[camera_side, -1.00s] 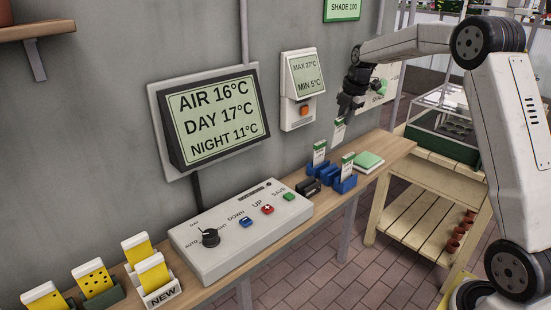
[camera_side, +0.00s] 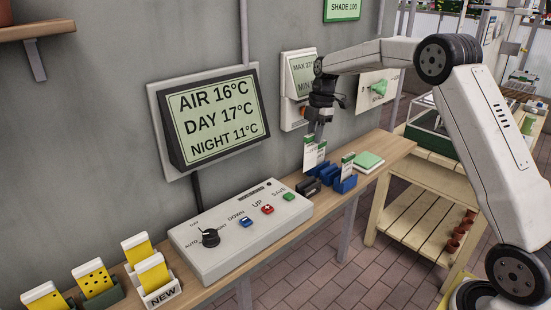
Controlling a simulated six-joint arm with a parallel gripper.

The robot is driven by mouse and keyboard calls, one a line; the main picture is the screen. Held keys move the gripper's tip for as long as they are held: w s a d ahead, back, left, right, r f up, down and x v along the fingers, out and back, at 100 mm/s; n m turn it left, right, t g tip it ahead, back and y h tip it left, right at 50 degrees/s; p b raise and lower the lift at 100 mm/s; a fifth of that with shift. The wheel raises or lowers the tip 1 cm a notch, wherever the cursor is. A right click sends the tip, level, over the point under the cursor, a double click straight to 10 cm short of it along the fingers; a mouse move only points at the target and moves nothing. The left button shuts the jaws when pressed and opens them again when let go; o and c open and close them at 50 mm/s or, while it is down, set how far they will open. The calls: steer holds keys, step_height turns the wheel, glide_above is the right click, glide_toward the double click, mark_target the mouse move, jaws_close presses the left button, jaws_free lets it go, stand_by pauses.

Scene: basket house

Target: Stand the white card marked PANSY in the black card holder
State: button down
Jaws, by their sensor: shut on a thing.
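My gripper (camera_side: 318,128) is shut on a white card (camera_side: 309,158) with a dark green band near its top. The card hangs roughly upright below the fingers; its lettering is too small to read. The black card holder (camera_side: 307,188) sits on the wooden shelf just below the card, to the right of the control box. The card appears above the holder; whether its lower edge touches the holder cannot be told.
The control box (camera_side: 240,232) fills the shelf on the left. Wall displays (camera_side: 213,116) are behind.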

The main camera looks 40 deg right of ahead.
mark_target(313, 155)
steer(key=shift+f, duration=0.15)
steer(key=shift+f, duration=2.45)
steer(key=shift+f, duration=1.05)
stand_by(0.9)
steer(key=c, duration=0.5)
jaws_free()
steer(key=shift+r, duration=0.15)
steer(key=shift+r, duration=3.35)
